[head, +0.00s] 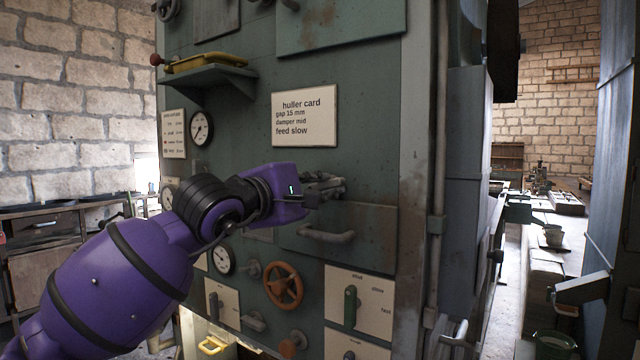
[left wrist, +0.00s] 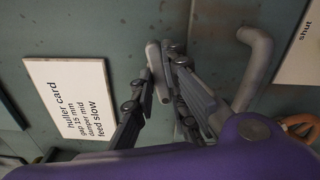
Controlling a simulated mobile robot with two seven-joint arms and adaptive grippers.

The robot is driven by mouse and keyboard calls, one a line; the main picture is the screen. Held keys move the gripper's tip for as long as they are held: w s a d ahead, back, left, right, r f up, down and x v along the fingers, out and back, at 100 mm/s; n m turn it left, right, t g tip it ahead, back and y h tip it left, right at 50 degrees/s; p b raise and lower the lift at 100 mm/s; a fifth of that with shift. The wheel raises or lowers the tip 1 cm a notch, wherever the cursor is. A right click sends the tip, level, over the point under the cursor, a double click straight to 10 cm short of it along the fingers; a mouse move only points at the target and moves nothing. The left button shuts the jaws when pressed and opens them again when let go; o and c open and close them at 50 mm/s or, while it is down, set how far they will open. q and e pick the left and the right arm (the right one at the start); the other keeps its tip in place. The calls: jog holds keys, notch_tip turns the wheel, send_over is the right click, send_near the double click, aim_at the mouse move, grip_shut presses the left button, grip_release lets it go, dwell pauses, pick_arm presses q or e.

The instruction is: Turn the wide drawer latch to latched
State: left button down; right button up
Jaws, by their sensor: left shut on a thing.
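The wide drawer (head: 372,226) is a grey-green front in the machine panel with a bent grey handle (head: 328,236). The handle also shows in the left wrist view (left wrist: 260,62). The wide drawer latch (left wrist: 154,60) is a small grey bar just above the drawer; in the head view my gripper mostly covers it. My left gripper (head: 328,188) is at the latch, and in the left wrist view its fingers (left wrist: 158,84) are shut on the bar from both sides. Any latch marking is hidden. My right gripper is in neither view.
A huller card (head: 304,116) is fixed above the gripper. Below are an orange handwheel (head: 284,286), a green lever (head: 350,306) on a white plate, and gauges (head: 222,260). A shelf (head: 207,77) sticks out at upper left. An open aisle lies at the right.

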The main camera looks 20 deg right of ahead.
pick_arm(q)
jog(key=shift+r+n+p, duration=0.2)
jog(key=shift+n+p, duration=0.2)
jog(key=shift+n, duration=0.5)
jog(key=n+p, duration=0.1)
jog(key=n, duration=0.1)
jog(key=shift+s+r+n+p, duration=0.1)
jog(key=shift+r+n+p, duration=0.05)
jog(key=shift+n+p, duration=0.25)
jog(key=shift+r+n+p, duration=0.1)
jog(key=shift+n+p, duration=0.5)
jog(key=shift+n, duration=0.3)
jog(key=shift+n+p, duration=0.45)
jog(key=shift+n, duration=0.45)
jog(key=n, duration=0.3)
jog(key=shift+f+n, duration=0.3)
jog(key=shift+f, duration=0.05)
jog(key=shift+f+n, duration=0.1)
jog(key=shift+n, duration=1.4)
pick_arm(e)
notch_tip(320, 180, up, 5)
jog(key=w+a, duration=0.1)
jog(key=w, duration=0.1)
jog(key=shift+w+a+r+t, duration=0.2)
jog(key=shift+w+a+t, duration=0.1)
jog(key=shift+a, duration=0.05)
